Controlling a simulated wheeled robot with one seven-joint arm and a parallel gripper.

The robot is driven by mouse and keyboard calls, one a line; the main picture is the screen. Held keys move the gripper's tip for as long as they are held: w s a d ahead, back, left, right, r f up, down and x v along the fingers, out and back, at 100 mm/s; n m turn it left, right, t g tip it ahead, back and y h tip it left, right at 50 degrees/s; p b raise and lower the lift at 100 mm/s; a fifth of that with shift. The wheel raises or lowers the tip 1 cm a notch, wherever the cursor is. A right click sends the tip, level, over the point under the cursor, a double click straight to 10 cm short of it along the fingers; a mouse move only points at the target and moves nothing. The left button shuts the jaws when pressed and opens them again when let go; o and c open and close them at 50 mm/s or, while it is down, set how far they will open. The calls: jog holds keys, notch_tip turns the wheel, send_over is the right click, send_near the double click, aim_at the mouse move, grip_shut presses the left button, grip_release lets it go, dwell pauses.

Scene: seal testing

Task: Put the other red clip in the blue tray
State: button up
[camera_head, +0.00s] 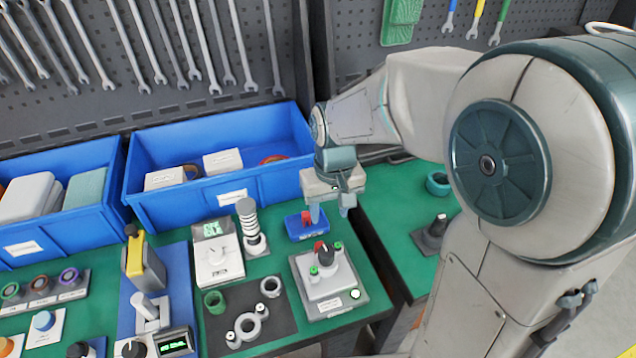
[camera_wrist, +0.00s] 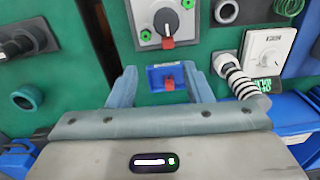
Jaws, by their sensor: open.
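The small blue tray (camera_head: 305,236) stands on the green bench behind a grey test device (camera_head: 329,285). One red clip (camera_head: 306,216) lies in the tray; both also show in the wrist view, the tray (camera_wrist: 153,76) and its clip (camera_wrist: 169,83). Another red clip (camera_head: 320,246) is on the test device, beside its black knob; it shows in the wrist view too (camera_wrist: 168,43). My gripper (camera_head: 329,211) is open and empty, just above and to the right of the tray. In the wrist view its fingers (camera_wrist: 160,72) appear on either side of the tray.
A large blue bin (camera_head: 190,205) stands behind the tray. A spring post (camera_head: 250,225) and a white dial box (camera_head: 215,260) stand to the left. A gap separates this bench from the one on the right, which holds a dark knob unit (camera_head: 434,235).

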aim_at(319, 243)
jog(key=f, duration=0.4)
jog(key=a+f, duration=0.1)
jog(key=f, duration=0.4)
jog(key=w+a+f, duration=0.1)
jog(key=f, duration=0.4)
jog(key=shift+w+f, duration=0.1)
jog(key=shift+f, duration=0.15)
jog(key=shift+r, duration=0.1)
grip_shut()
